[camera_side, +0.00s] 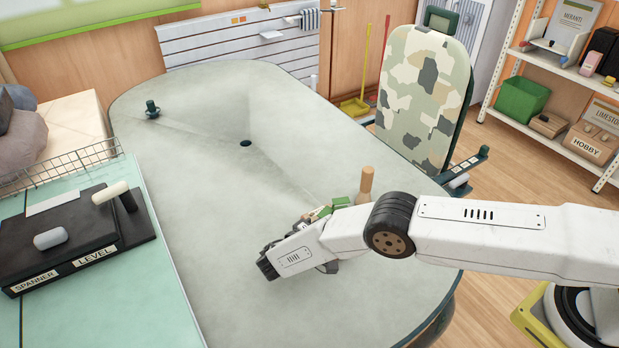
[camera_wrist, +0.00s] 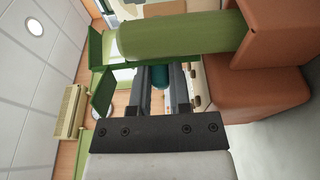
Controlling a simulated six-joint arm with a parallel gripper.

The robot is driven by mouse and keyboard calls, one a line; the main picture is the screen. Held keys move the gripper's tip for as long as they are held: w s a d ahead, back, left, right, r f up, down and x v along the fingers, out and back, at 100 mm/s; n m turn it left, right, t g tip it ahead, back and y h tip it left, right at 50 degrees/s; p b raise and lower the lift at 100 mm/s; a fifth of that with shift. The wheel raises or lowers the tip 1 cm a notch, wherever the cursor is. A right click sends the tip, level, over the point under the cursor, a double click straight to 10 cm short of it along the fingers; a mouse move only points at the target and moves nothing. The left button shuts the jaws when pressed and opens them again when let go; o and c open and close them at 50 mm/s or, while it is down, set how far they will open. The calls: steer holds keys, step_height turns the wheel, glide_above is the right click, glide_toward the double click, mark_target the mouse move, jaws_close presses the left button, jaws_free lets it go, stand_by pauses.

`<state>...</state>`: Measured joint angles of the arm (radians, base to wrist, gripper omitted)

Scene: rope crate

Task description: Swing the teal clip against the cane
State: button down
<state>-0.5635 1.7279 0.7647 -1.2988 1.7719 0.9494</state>
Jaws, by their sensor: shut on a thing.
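My gripper (camera_wrist: 160,85) shows in the wrist view with two dark fingers closed around a small teal piece (camera_wrist: 159,76), which looks like the teal clip. Most of the piece is hidden by the fingers and by a green cylinder (camera_wrist: 180,38) in front. In the side view my wrist is low over the near right part of the table and hides the fingertips and the clip. An upright wooden peg (camera_side: 366,183) stands just behind my wrist. A green part (camera_side: 340,203) is beside it. I cannot tell which thing is the cane.
A black tool holder (camera_side: 75,245) stands left. A reddish-brown block (camera_wrist: 270,35) is close in the wrist view.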

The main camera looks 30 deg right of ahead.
steer(key=shift+s+n+t, duration=0.25)
steer(key=shift+n+t, duration=0.25)
steer(key=shift+t, duration=0.3)
steer(key=shift+a, duration=0.1)
steer(key=c, duration=0.6)
jaws_free()
steer(key=shift+o, duration=0.2)
steer(key=v, duration=0.7)
steer(key=shift+a, duration=0.35)
steer(key=shift+s+r, duration=0.15)
